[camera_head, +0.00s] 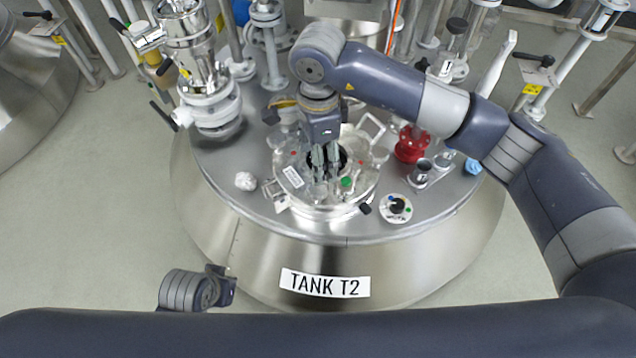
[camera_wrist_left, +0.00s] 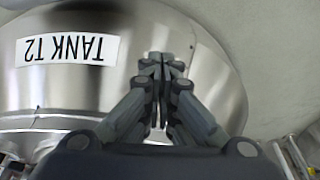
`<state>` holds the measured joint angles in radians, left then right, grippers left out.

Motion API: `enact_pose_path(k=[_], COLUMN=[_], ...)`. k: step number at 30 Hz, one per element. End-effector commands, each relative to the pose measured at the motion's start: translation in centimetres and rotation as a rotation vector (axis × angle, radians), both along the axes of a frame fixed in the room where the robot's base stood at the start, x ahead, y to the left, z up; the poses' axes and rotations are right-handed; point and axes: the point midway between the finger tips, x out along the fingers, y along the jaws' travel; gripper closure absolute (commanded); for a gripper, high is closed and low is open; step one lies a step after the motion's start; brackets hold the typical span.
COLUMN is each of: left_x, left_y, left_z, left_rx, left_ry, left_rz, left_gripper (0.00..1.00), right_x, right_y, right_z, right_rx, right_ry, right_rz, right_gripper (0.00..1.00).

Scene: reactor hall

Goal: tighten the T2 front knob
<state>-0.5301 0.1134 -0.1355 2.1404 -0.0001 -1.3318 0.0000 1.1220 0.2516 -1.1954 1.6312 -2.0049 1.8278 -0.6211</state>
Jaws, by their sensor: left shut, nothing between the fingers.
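Tank T2 (camera_head: 345,255) stands ahead, with its name label (camera_head: 325,284) on the front wall. On its top is a round hatch with a clear lid (camera_head: 300,180). A small black knob (camera_head: 365,209) shows at the hatch's front right edge; I cannot tell for sure that it is the front knob. My right gripper (camera_head: 322,180) points down over the hatch; whether its fingers are open is unclear. My left gripper (camera_wrist_left: 162,62) is shut and empty in the left wrist view, near the tank's outer wall. In the head view only its wrist shows, low at the left.
On the tank top stand a white valve column (camera_head: 207,100), a red flange (camera_head: 411,145), a round dial plate (camera_head: 396,208), a crumpled white wad (camera_head: 245,181) and a blue wad (camera_head: 473,166). Pipes crowd the back. The floor (camera_head: 100,240) at the left is clear.

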Motion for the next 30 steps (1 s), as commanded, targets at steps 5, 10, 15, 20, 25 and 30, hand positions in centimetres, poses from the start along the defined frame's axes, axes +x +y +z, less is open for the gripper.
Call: enact_pose_path(k=[5,10,15,20,25,30], left_x=[-0.1,-0.2,-0.4,-0.6,-0.7,-0.7], left_y=[0.1,0.2,0.2,0.2,0.2,0.2], left_z=[0.2,2.4,3.9,4.9,5.3,5.3], left_rx=[0.001,0.001,0.0,-0.001,0.0,0.0], left_ry=[0.004,-0.014,-0.022,-0.027,-0.029,-0.029], left_rz=[0.001,0.004,0.005,0.004,0.006,0.006], left_gripper=[1.0,1.0,1.0,1.0,1.0,1.0], right_x=[-0.1,-0.2,-0.2,-0.1,-0.1,-0.1], right_y=[-0.1,-0.1,0.0,0.0,0.0,0.0], right_z=[-2.2,-5.6,-8.5,-10.2,-10.7,-10.7], right_rx=[-0.004,-0.004,-0.002,-0.001,0.0,0.0], right_ry=[0.004,0.005,0.005,0.003,0.001,0.001], right_rz=[0.0,0.0,0.001,0.0,0.001,0.001], right_gripper=[0.38,0.38,0.38,0.38,0.38,0.38])
